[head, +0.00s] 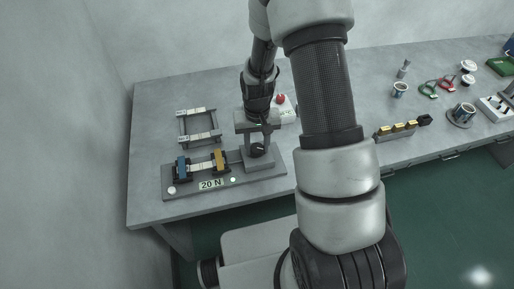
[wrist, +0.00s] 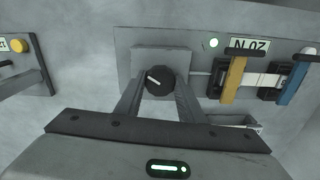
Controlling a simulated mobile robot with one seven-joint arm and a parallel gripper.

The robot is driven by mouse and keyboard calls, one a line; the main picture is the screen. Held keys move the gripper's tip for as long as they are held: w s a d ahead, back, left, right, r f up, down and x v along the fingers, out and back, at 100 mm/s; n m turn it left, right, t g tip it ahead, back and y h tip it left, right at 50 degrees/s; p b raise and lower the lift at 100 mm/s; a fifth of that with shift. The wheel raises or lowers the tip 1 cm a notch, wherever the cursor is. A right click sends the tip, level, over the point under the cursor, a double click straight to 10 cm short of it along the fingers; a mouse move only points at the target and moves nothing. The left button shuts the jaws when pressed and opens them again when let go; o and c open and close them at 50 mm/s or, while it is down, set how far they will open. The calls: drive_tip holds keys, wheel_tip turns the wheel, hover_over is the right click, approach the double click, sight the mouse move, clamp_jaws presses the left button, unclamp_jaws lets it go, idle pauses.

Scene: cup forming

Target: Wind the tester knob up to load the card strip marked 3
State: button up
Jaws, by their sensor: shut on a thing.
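The tester (head: 245,177) is a grey base near the table's front left, with a plate reading 20 N (head: 210,184). A pale card strip (head: 200,167) spans its blue clamp (head: 182,168) and yellow clamp (head: 219,160). The black knob (wrist: 160,82) has a white pointer aimed to the upper left in that view. My gripper (wrist: 159,92) is shut on the knob, one finger on each side.
A grey rack (head: 183,127) with pale strips stands behind the tester. A red button on a white box (head: 288,113) is right of my gripper. Cups, yellow blocks (head: 397,128) and coloured tools (head: 430,88) are farther right. The left table corner is clear.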

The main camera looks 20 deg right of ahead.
sight(257, 148)
drive_tip(key=m+b, duration=0.1)
drive_tip(key=m, duration=0.3)
drive_tip(key=shift+m, duration=0.3)
drive_tip(key=shift+m+b, duration=0.35)
drive_tip(key=shift+m, duration=1.55)
drive_tip(key=o, duration=1)
drive_tip(key=shift+o, duration=0.2)
drive_tip(key=shift+r, duration=0.1)
wheel_tip(257, 148, up, 17)
drive_tip(key=p, duration=0.1)
drive_tip(key=shift+r, duration=0.15)
